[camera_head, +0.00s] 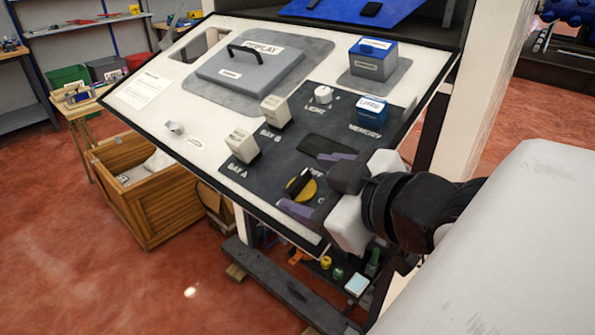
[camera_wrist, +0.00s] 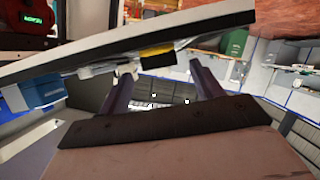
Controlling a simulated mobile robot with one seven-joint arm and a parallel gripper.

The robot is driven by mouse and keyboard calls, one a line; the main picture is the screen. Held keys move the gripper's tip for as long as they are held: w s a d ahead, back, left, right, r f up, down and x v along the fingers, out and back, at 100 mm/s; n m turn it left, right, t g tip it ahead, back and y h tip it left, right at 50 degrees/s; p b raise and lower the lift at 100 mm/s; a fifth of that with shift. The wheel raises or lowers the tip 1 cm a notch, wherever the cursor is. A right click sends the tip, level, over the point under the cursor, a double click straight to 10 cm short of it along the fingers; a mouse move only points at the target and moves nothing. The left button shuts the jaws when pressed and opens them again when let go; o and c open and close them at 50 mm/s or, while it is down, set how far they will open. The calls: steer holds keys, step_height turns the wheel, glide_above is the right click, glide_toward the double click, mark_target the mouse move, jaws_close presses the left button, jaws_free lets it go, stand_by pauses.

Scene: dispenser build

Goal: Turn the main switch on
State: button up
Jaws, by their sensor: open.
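The main switch (camera_head: 299,184) appears as a black handle on a round yellow disc, low on the dark part of the sloped panel. A yellow piece, apparently this switch, shows edge-on in the wrist view (camera_wrist: 158,51), above and beyond the fingertips. My gripper (camera_head: 315,183) is at the panel's lower right, with its two purple fingers open. In the head view one finger lies above the switch and one below it. I cannot tell whether either touches it. In the wrist view the space between my fingers (camera_wrist: 163,85) is empty. The label by the switch is partly hidden.
The panel (camera_head: 135,105) carries white blocks marked BAY A (camera_head: 243,147) and BAY B (camera_head: 276,111), a LIGHT knob (camera_head: 323,95), a blue MEMORY block (camera_head: 371,110) and a DISPLAY lid (camera_head: 250,75). A wooden crate (camera_head: 165,205) stands on the floor at left.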

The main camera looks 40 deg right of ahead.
mark_target(299, 181)
steer(key=shift+x, duration=2)
steer(key=c, duration=1)
